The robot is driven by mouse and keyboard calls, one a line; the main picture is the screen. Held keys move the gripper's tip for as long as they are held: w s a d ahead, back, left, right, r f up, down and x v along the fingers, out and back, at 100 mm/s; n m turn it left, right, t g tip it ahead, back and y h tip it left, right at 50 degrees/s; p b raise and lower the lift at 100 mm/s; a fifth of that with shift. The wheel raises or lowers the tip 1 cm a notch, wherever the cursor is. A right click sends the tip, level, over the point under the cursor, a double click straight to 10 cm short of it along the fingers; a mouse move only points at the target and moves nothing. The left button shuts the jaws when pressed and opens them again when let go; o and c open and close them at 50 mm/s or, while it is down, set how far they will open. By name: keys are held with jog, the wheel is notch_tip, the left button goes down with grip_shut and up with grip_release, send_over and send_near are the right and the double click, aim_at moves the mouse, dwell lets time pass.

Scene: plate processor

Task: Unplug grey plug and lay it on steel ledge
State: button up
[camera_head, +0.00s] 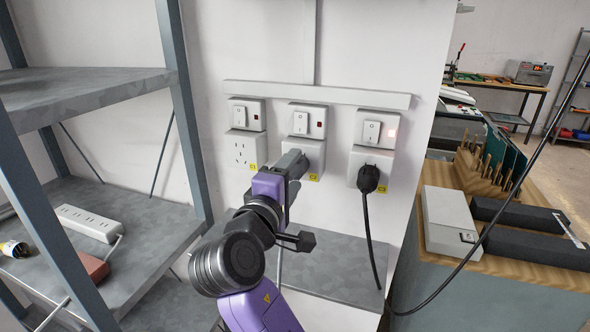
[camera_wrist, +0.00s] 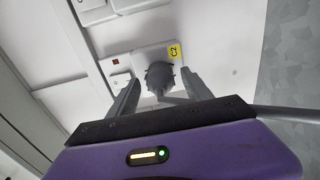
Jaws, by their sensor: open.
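The grey plug (camera_wrist: 160,78) sits in the middle socket (camera_head: 313,150), labelled C2. In the wrist view its round back lies between my two fingers. My gripper (camera_wrist: 160,88) is open, with one finger on each side of the plug; whether they touch it I cannot tell. In the head view my gripper (camera_head: 295,164) is up against the middle socket and hides most of the plug. The steel ledge (camera_head: 335,262) runs along the wall below the sockets, and its visible top is bare.
A black plug (camera_head: 368,179) with a hanging black cable fills the right socket, whose switch light glows. The left socket (camera_head: 241,151) is empty. A shelf post (camera_head: 185,110) stands close on the left. A wooden-topped cabinet (camera_head: 520,262) with boxes stands on the right.

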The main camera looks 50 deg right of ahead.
jog(key=shift+x, duration=0.85)
jog(key=shift+p, duration=0.6)
dwell(0.7)
grip_shut()
jog(key=shift+a, duration=0.15)
jog(key=shift+p+v, duration=0.75)
jog(key=shift+v, duration=2.15)
